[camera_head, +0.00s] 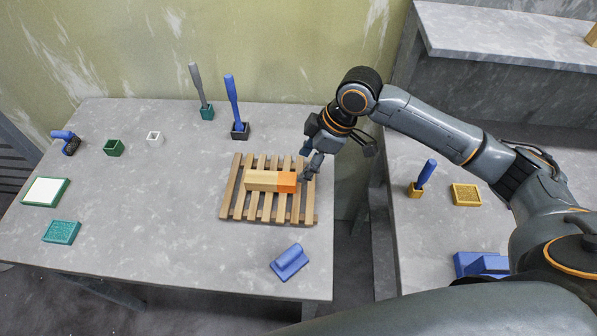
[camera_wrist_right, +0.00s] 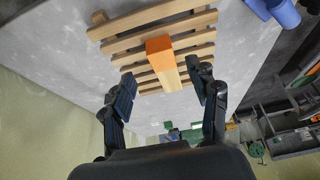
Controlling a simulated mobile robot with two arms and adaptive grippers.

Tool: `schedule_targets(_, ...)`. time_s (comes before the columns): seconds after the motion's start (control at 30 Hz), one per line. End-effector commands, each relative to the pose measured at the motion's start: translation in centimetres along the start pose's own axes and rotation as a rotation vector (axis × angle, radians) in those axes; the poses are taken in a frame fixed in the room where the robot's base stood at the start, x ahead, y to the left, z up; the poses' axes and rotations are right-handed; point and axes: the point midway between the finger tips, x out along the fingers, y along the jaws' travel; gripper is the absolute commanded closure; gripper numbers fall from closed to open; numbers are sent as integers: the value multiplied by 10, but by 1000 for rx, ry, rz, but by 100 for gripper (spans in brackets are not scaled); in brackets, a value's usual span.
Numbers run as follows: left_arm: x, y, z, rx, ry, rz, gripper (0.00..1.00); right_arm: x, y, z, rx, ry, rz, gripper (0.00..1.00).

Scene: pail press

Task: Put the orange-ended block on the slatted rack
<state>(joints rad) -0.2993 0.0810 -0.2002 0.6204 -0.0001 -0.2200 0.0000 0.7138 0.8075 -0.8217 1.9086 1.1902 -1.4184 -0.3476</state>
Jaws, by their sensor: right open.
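The orange-ended block (camera_head: 265,181) is a pale wooden bar with an orange end. It lies on the slatted rack (camera_head: 238,206), across the slats, with its orange end to the right. My right gripper (camera_head: 307,168) is just beyond the orange end and open. In the right wrist view the block (camera_wrist_right: 161,60) lies on the rack (camera_wrist_right: 125,43), and the open fingers of my right gripper (camera_wrist_right: 163,97) stand apart on either side of its line. Whether a finger touches the block cannot be told. My left gripper is not in view.
A blue stamp-like piece (camera_head: 290,262) lies in front of the rack. Behind stand a blue-handled tool in a dark holder (camera_head: 240,131) and a grey-handled one in a teal holder (camera_head: 207,112). Small cups and pads sit at left. A gap separates the right table (camera_head: 440,235).

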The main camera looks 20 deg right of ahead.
Motion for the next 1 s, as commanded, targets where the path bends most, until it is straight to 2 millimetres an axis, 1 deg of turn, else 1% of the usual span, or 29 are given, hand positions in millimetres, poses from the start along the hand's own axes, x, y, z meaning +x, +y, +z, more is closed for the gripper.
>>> schedule_targets(0.03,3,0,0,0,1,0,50,-10,2,0,0,1,5,40)
schedule_targets(0.1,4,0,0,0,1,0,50,-24,1,0,-1,1,4,40)
schedule_targets(0.2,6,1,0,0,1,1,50,-40,1,0,0,0,2,40)
schedule_targets(0.3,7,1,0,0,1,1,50,-50,1,0,0,0,1,40)
schedule_targets(0.5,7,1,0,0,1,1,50,-58,0,0,1,-1,-1,40)
schedule_targets(0.9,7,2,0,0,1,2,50,-57,0,0,1,0,-1,40)
schedule_targets(1.0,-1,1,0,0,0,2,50,-64,0,-3,1,0,-1,40)
